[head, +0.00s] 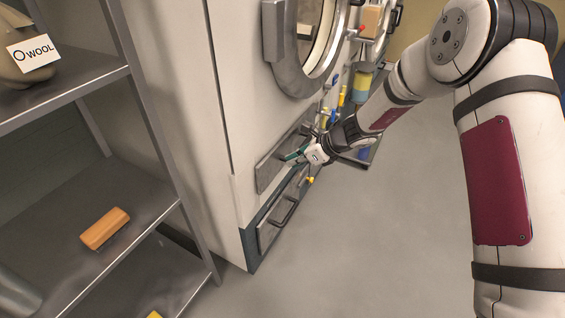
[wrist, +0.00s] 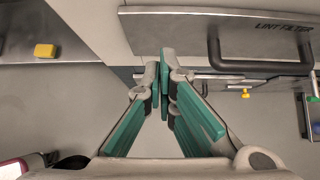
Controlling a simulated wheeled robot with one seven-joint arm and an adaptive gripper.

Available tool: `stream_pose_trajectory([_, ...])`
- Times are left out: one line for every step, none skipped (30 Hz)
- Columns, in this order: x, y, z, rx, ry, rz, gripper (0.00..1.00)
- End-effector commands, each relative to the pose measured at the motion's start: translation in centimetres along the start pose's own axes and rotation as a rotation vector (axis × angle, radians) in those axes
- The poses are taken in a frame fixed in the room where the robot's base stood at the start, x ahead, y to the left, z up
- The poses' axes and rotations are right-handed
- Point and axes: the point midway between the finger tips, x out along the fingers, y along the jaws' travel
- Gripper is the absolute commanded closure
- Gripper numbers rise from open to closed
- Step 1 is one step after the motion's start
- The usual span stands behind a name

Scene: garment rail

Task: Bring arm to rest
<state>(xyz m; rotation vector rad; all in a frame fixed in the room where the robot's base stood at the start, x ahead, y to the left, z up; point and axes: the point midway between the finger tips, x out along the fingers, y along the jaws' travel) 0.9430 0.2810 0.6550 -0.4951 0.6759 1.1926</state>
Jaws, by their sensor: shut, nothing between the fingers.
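My gripper (head: 291,156) is in front of the lower drawers of a large pale machine (head: 228,110) in the head view. In the wrist view its teal-padded fingers (wrist: 164,72) come together at the tips, shut with nothing between them. A grey panel marked LINT FILTER (wrist: 225,32), with a dark bar handle (wrist: 262,66), lies beyond the fingertips. I cannot tell whether the fingertips touch the machine. My arm reaches down from the upper right of the head view.
A grey metal shelf unit (head: 150,120) stands at the left, holding an orange block (head: 105,229) and a bag labelled WOOL (head: 28,55). Yellow and blue items (head: 341,98) stand beyond the gripper. The grey floor (head: 385,240) is clear in front of the machine.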

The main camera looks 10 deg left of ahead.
Motion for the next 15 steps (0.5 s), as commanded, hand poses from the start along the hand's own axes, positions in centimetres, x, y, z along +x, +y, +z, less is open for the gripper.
stream_pose_trajectory([-1.4,0.0,0.1,0.002,0.001,-0.002,1.00])
stream_pose_trajectory([-2.1,0.0,0.1,0.002,0.001,-0.002,1.00])
stream_pose_trajectory([-2.8,-0.1,0.1,0.002,0.000,-0.002,1.00])
stream_pose_trajectory([-3.3,0.0,0.1,0.002,0.000,-0.001,1.00])
stream_pose_trajectory([-3.8,0.0,0.1,0.002,0.001,-0.001,1.00])
stream_pose_trajectory([-4.4,0.0,0.0,0.002,0.001,-0.002,1.00])
stream_pose_trajectory([-4.8,0.0,0.0,0.002,0.001,-0.002,1.00])
stream_pose_trajectory([-5.1,0.0,0.0,0.002,0.001,-0.001,1.00])
stream_pose_trajectory([-5.5,0.0,0.0,0.002,0.001,-0.001,1.00])
stream_pose_trajectory([-5.7,0.0,0.0,0.002,0.000,0.000,1.00])
stream_pose_trajectory([-5.9,0.0,0.0,0.002,0.000,0.000,1.00])
stream_pose_trajectory([-6.1,0.1,0.0,0.002,0.000,0.001,1.00])
stream_pose_trajectory([-6.2,0.1,0.0,0.002,0.001,0.001,1.00])
stream_pose_trajectory([-6.3,0.1,-0.1,0.002,0.001,0.001,1.00])
stream_pose_trajectory([-6.4,0.0,-0.1,0.002,0.001,0.001,1.00])
